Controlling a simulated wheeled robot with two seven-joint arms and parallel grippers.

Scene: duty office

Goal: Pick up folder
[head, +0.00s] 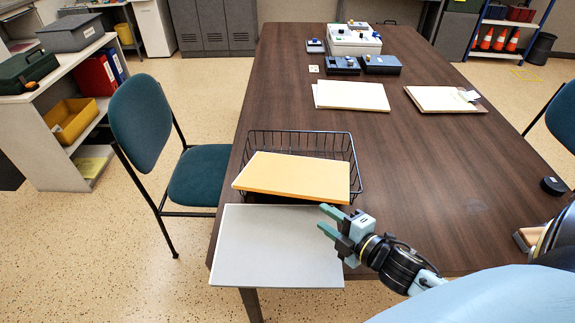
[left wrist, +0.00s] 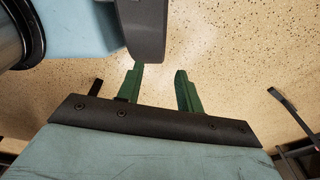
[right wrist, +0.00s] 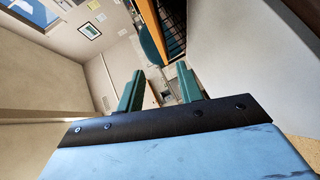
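A light grey folder (head: 275,250) lies flat at the near left corner of the table, reaching slightly past its edge. A yellow-orange folder (head: 295,177) lies tilted across a black wire basket (head: 340,143) just behind it. My right gripper (head: 323,219) is at the right edge of the grey folder, fingers pointing left. Its fingers are apart with nothing seen between them; whether they touch the folder cannot be told. In the right wrist view a large grey surface (right wrist: 245,60) is right of the fingers (right wrist: 160,88). My left gripper (left wrist: 160,88) is open and empty above the floor.
On the dark table (head: 440,200), pale folders (head: 350,96), a clipboard (head: 440,99) and several small boxes (head: 380,64) stand farther back. A green chair (head: 142,125) stands left. The table's middle is clear.

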